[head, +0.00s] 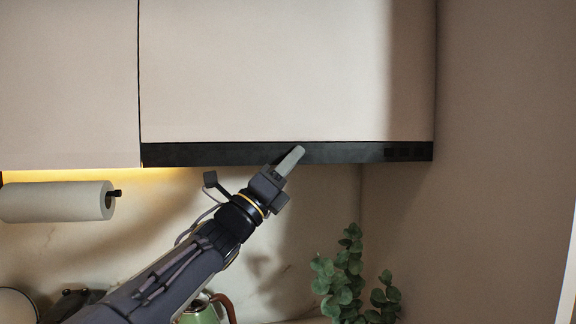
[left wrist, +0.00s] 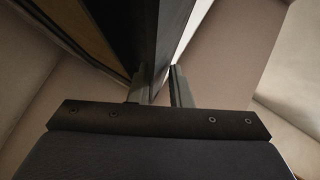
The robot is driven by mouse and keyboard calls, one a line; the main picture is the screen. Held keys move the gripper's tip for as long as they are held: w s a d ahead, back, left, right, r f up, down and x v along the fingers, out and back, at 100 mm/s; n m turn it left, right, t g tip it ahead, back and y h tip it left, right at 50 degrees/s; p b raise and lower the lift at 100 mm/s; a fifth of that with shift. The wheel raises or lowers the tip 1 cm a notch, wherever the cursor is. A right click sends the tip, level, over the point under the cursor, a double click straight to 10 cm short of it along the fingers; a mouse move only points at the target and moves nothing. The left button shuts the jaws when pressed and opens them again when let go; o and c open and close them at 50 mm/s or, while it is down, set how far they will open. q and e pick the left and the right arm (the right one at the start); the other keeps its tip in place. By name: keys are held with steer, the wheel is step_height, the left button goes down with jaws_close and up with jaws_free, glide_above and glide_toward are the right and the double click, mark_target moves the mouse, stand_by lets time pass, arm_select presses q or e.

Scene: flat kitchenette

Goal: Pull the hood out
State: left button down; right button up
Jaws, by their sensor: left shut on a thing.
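The hood (head: 210,153) is a long black strip under the white upper cabinet in the head view. Its front edge runs level, close beneath the cabinet door. My left gripper (head: 290,160) reaches up from below, with its fingers at the strip right of its middle. In the left wrist view the two fingers (left wrist: 162,88) are close to the dark hood edge (left wrist: 150,40), one on each side of it. The gripper is shut on the hood's front edge. The exact contact is partly hidden by the fingers. My right gripper is not in view.
The white cabinet door (head: 270,70) is above the hood. A paper towel roll (head: 55,201) hangs at the left under a lit cabinet. A green plant (head: 345,280) and a green kettle (head: 203,312) stand below. A plain wall (head: 500,160) bounds the right side.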

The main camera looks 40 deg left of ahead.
arm_select(q)
steer(key=s+d+b, duration=0.8)
steer(key=s+d, duration=0.1)
steer(key=d, duration=0.2)
steer(key=shift+s+d+r+h+b, duration=0.3)
steer(key=shift+s+d+r+b, duration=0.05)
steer(key=shift+s+r+b, duration=0.1)
steer(key=c, duration=1.5)
jaws_free()
steer(key=shift+d, duration=0.1)
steer(key=shift+o, duration=0.6)
steer(key=shift+w, duration=0.1)
steer(key=shift+f, duration=0.1)
